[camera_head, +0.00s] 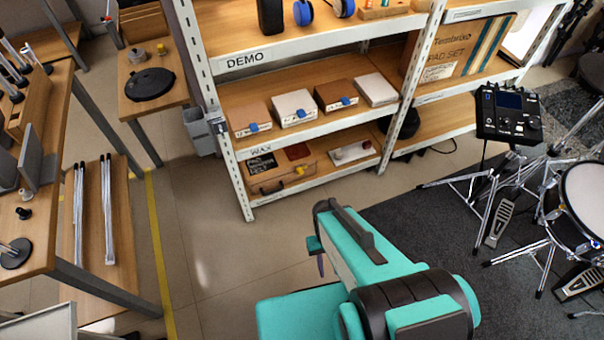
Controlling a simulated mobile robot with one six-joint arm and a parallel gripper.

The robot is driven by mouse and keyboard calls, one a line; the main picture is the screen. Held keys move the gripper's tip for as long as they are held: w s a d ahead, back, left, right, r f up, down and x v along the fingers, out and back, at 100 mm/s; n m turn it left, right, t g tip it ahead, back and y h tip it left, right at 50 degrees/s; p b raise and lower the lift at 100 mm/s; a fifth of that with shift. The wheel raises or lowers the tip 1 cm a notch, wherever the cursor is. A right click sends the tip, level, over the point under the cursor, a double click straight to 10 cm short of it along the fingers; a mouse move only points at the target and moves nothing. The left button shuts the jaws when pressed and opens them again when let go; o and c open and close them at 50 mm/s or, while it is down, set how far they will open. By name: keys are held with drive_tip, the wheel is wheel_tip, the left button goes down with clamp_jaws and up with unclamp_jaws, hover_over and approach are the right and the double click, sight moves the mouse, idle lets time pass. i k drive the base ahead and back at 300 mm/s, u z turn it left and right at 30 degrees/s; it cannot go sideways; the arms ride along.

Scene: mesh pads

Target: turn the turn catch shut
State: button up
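I cannot make out the turn catch with certainty. A wooden case (284,179) with a dark handle lies on the bottom shelf, with a small light fitting (300,170) near its right end. The fitting is too small to tell whether it is a catch or how it is turned. My teal arm reaches up from the bottom of the view, in front of and below the shelf. A small teal piece with a dark purple tip, seemingly my gripper (319,258), shows beside the arm. The arm hides most of it, and its opening does not show. It appears clear of the case.
A white shelf rack (240,185) holds boxes on several levels. A white board (352,152) lies right of the case. A grey bin (199,131) hangs at the left post. Benches stand left, a drum kit (580,195) right. The floor before the rack is open.

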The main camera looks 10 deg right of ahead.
sight(299, 169)
drive_tip(key=u, duration=1.1)
drive_tip(key=k, duration=0.65)
drive_tip(key=u, duration=0.4)
drive_tip(key=i, duration=1)
drive_tip(key=u, duration=0.05)
